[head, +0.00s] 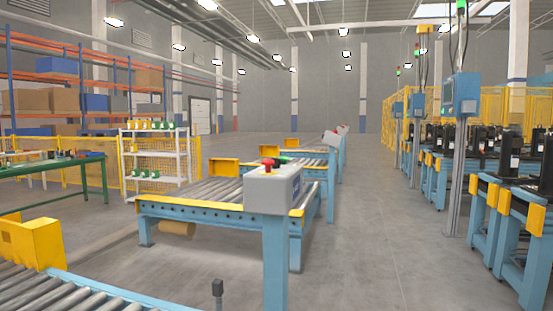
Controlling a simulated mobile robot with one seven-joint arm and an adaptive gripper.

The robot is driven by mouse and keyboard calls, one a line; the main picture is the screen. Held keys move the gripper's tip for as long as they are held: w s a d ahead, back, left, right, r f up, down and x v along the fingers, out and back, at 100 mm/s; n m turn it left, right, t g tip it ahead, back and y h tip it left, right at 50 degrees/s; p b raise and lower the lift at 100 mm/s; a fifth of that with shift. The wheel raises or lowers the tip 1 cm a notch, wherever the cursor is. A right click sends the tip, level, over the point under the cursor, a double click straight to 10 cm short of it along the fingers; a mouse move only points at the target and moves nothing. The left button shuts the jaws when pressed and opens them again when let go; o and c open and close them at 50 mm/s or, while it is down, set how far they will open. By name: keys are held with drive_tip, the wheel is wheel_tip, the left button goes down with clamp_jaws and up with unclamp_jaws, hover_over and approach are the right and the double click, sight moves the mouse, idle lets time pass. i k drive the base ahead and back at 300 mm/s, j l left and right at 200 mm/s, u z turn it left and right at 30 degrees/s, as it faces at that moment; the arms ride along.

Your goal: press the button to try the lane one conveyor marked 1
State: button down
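A grey control box (270,190) sits on a blue post at the front right corner of a blue roller conveyor (200,207). A red button (267,163) and a green button (284,159) stand on top of the box. A blue label shows on its right side, but I cannot read any number. More control boxes (331,138) stand on conveyors farther back, too small to read. My gripper is not in view.
Another roller conveyor (60,292) with a yellow end stop (32,243) fills the lower left. A short dark-topped post (217,290) rises at the bottom. Blue stands (513,215) with black units line the right. The grey floor (375,250) between is clear.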

sight(285, 159)
drive_tip(key=i+l+u, duration=0.2)
drive_tip(key=u, duration=0.25)
drive_tip(key=i+l+u, duration=0.25)
drive_tip(key=u, duration=0.2)
drive_tip(key=i+l+u, duration=0.1)
drive_tip(key=l, duration=0.25)
drive_tip(key=i+l+u, duration=0.1)
drive_tip(key=i+l, duration=0.15)
drive_tip(key=l, duration=0.15)
drive_tip(key=i+l+u, duration=0.1)
drive_tip(key=l, duration=0.25)
drive_tip(key=i+l, duration=0.15)
drive_tip(key=l, duration=0.2)
drive_tip(key=i+l, duration=0.15)
drive_tip(key=l, duration=0.2)
drive_tip(key=i+l, duration=0.1)
drive_tip(key=l, duration=0.25)
